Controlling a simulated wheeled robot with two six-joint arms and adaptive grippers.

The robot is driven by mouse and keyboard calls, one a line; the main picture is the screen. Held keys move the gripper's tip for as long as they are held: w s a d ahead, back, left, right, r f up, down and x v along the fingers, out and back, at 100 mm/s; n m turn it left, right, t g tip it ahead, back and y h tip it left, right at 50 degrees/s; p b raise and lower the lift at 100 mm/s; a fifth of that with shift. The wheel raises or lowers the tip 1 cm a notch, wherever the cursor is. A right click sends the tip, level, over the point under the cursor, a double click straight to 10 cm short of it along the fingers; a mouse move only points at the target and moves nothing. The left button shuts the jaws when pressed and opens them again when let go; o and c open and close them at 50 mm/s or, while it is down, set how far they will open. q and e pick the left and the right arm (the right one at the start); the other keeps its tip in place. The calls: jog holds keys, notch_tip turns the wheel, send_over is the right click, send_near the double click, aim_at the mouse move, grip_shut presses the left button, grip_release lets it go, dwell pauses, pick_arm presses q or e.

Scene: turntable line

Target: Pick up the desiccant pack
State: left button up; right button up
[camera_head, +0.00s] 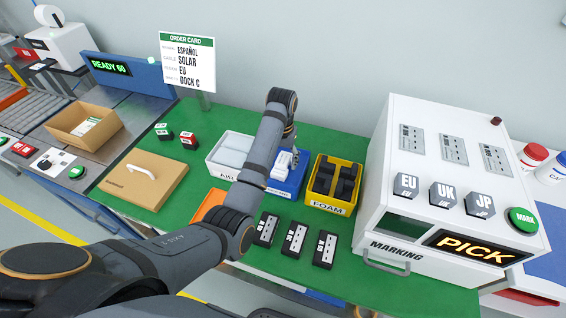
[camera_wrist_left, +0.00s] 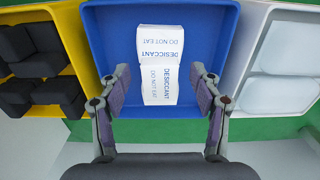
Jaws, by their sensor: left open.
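White desiccant packs with blue "DESICCANT DO NOT EAT" print lie in a blue bin (camera_wrist_left: 105,25). In the left wrist view one pack (camera_wrist_left: 161,42) lies toward the top of the picture, and another pack (camera_wrist_left: 160,86) lies just below, touching or overlapping it. My left gripper (camera_wrist_left: 161,75) is open and empty above the bin, with one finger on each side of the lower pack and gaps to both. In the head view my forearm partly hides the blue bin (camera_head: 292,184) and white packs (camera_head: 284,161). My right gripper is not in view.
A yellow bin (camera_head: 335,207) of black foam and a white bin (camera_head: 224,171) of pale packs flank the blue bin closely. The white marking machine (camera_head: 440,120) stands to the right. Black labelled boxes (camera_head: 294,240) lie in front. A cardboard box (camera_head: 140,181) sits at left.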

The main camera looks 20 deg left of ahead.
pick_arm(q)
jog(key=c, duration=1)
